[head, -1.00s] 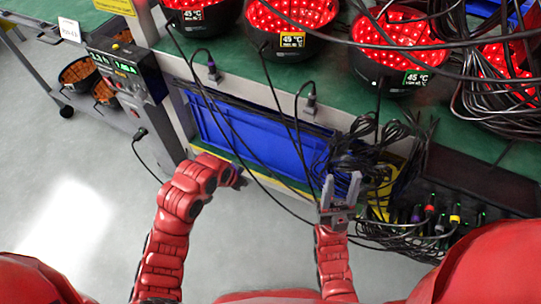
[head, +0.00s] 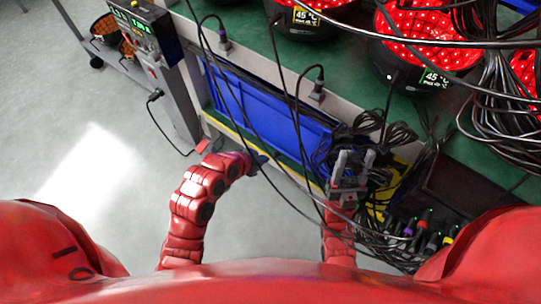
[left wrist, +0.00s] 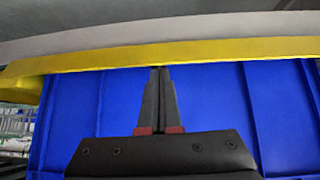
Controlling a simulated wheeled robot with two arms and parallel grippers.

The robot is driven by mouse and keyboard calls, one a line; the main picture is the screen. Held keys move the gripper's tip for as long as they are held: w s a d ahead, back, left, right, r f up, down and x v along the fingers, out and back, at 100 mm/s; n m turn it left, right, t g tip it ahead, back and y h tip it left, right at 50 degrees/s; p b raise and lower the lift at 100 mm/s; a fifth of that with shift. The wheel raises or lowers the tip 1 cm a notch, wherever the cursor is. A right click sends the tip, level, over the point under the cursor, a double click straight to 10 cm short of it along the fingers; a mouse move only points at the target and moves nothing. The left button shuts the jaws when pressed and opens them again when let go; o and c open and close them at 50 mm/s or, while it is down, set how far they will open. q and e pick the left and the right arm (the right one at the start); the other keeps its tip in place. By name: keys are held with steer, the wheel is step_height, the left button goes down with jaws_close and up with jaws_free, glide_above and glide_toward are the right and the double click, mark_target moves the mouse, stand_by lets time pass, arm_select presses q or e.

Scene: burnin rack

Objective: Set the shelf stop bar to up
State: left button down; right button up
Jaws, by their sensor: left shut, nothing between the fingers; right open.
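The yellow bar, which I take for the shelf stop bar (head: 225,127), runs along the lower front of the shelf below a blue bin (head: 255,100). In the left wrist view the yellow bar (left wrist: 220,50) crosses the top of the picture in front of the blue bin (left wrist: 215,95). My left gripper (head: 262,159) is shut and empty, close to the bar. In the left wrist view its fingertips (left wrist: 159,68) reach the bar's picture-lower edge; I cannot tell whether they touch. My right gripper (head: 352,160) is open and empty, fingers up, near hanging cables.
Black cables (head: 285,75) hang in front of the blue bin, and a tangle (head: 375,140) lies behind my right gripper. Red-lit round units (head: 425,40) stand on the green top. A control box (head: 150,45) stands at the left.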

mark_target(277, 152)
arm_select(q)
steer(key=shift+w+d+f+b, duration=0.2)
steer(key=shift+w+d+f, duration=0.35)
steer(key=shift+w+d, duration=0.2)
steer(key=shift+w+d+f+b, duration=0.15)
steer(key=shift+w+d+f, duration=0.35)
steer(key=shift+w+d, duration=0.15)
steer(key=shift+w+d+r+g+y+p, duration=0.2)
steer(key=shift+w+r+g+y+p, duration=0.15)
steer(key=shift+p, duration=0.5)
steer(key=shift+w+d+g+y+p, duration=0.25)
steer(key=shift+w+g+y+p, duration=0.1)
steer(key=shift+g+p, duration=0.2)
steer(key=shift+w+d+f, duration=0.15)
steer(key=shift+w+d, duration=0.05)
steer(key=shift+w, duration=0.05)
